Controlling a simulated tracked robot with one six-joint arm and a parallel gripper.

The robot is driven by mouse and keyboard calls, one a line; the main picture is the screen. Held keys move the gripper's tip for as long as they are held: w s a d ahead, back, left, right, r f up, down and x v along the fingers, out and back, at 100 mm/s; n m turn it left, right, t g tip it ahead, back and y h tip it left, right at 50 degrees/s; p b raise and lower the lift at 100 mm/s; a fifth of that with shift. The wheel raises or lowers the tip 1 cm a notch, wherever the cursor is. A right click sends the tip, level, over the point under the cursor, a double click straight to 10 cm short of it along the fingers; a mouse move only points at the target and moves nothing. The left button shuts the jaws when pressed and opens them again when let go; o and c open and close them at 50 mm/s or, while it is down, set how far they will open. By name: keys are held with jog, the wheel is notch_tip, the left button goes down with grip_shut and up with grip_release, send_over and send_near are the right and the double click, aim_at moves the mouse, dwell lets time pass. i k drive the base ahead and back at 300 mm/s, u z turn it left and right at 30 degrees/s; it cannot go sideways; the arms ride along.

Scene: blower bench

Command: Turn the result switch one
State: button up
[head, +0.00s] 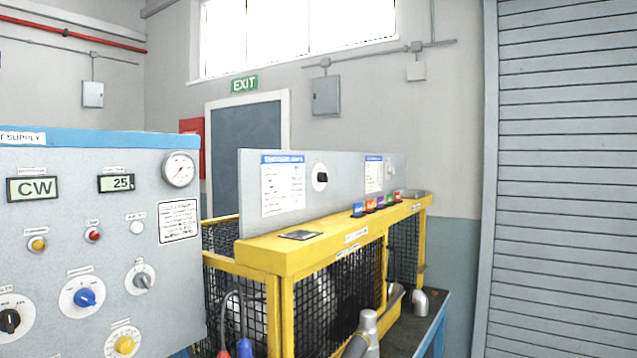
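No label that I can read names the result switch, so I cannot tell which control it is. A black rotary knob on a white round plate (320,177) is on the grey upright panel (345,168) behind the yellow ledge. A row of several small coloured pieces (370,206) stands along the ledge; their markings are too small to read. The control panel on the left (60,235) carries a black knob (10,320), a blue knob (85,298), a grey knob (142,280) and a yellow knob (125,345). My gripper is not in view.
A yellow frame (265,256) with black mesh encloses machinery on a bench. Silver pipe pieces (420,302) and red and blue connectors (245,347) are low in front. A grey roller shutter (565,180) fills the right. The space between bench and shutter looks clear.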

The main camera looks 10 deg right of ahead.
aim_at(321, 177)
jog(key=u, duration=3.95)
jog(key=k, duration=1.35)
